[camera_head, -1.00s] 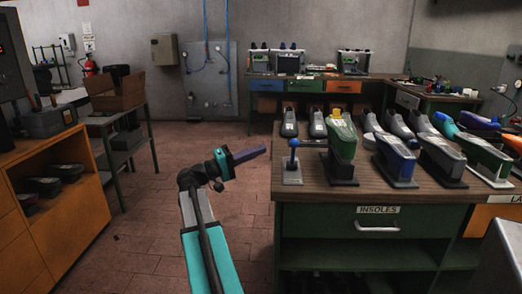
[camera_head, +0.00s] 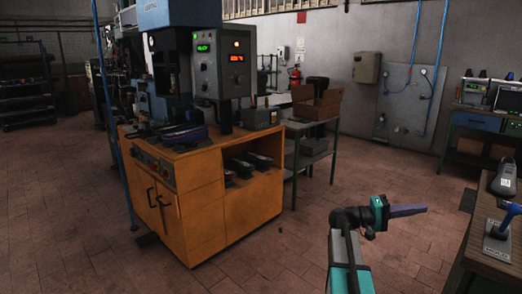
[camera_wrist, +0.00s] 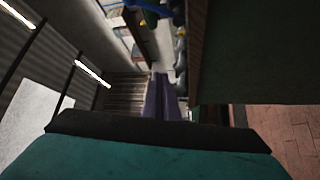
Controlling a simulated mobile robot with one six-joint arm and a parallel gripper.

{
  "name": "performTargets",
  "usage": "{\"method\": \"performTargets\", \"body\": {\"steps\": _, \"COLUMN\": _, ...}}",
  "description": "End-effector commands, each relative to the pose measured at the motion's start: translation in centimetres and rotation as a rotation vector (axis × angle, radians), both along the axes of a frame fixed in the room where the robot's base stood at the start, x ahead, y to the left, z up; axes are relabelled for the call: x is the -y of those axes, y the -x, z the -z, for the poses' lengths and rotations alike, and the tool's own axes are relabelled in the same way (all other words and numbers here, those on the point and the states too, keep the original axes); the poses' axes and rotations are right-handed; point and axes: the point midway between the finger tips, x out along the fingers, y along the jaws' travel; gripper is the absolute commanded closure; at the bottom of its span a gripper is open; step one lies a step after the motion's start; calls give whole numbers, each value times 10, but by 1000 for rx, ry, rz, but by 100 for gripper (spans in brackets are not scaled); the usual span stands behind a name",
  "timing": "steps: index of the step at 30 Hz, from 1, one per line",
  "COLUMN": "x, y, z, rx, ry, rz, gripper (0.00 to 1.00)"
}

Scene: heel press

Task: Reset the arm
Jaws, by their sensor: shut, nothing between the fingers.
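My arm reaches up from the bottom right in the head view. My gripper (camera_head: 408,210) is at its end, with purple fingers pointing right over the open floor. The fingers are together with nothing between them. In the wrist view the closed purple gripper fingers (camera_wrist: 162,97) show at the middle, in front of the teal and black wrist housing. The gripper touches nothing that I can see.
An orange cabinet (camera_head: 205,215) with the heel press (camera_head: 168,65) and control box (camera_head: 223,68) stands left of the arm. A grey side table (camera_head: 312,128) stands behind. Tiled floor lies clear between.

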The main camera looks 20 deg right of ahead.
Motion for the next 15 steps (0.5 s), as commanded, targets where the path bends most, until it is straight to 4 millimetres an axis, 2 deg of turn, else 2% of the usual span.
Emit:
{"method": "performTargets", "body": {"steps": 1, "x": -11, "y": -11, "z": 12, "rx": -18, "ry": -20, "rz": -22, "gripper": 100}}
{"method": "performTargets", "body": {"steps": 6, "x": -41, "y": -36, "z": 64, "rx": -56, "ry": -102, "rz": -82, "gripper": 100}}
{"method": "performTargets", "body": {"steps": 15, "x": -103, "y": -59, "z": 165, "rx": -117, "ry": -292, "rz": -176, "gripper": 100}}
